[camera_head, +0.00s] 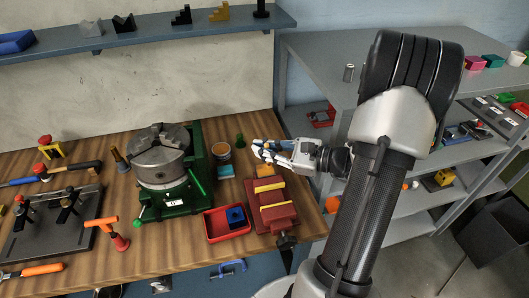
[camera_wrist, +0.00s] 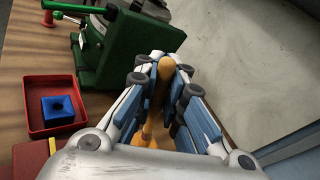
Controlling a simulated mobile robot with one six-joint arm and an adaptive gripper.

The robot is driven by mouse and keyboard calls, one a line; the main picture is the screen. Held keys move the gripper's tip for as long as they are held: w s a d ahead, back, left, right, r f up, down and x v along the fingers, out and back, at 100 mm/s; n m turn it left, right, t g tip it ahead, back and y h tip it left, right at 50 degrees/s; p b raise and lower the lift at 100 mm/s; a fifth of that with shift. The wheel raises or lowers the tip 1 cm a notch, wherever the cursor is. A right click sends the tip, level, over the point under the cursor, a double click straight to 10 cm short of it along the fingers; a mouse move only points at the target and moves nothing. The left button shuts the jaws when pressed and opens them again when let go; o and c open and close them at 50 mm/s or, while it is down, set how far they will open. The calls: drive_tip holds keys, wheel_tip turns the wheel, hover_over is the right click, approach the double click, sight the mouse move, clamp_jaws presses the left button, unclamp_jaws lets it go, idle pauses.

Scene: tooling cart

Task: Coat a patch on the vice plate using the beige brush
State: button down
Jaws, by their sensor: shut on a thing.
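My gripper (camera_head: 275,151) is above the back of the red vice (camera_head: 280,216) in the head view. In the wrist view my gripper (camera_wrist: 163,78) is shut on a tan-orange, rounded handle (camera_wrist: 164,68), which I take to be the beige brush. The fingers hide most of it, and its bristles cannot be made out. The vice has two yellow strips (camera_head: 269,187) across its red body. Which surface is the vice plate, and whether it bears any coating, cannot be told. In the wrist view only a corner of the vice (camera_wrist: 28,160) shows at lower left.
A red tray (camera_head: 212,227) with a blue block (camera_head: 236,216) lies left of the vice. A green machine with a grey chuck (camera_head: 158,160) stands further left. A jar (camera_head: 221,151) and a blue square (camera_head: 225,171) lie near my gripper. Grey shelving (camera_head: 330,60) stands right.

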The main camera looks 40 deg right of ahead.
wheel_tip(320, 180, up, 4)
drive_tip(key=p, duration=0.3)
drive_tip(key=shift+r, duration=0.2)
idle(0.5)
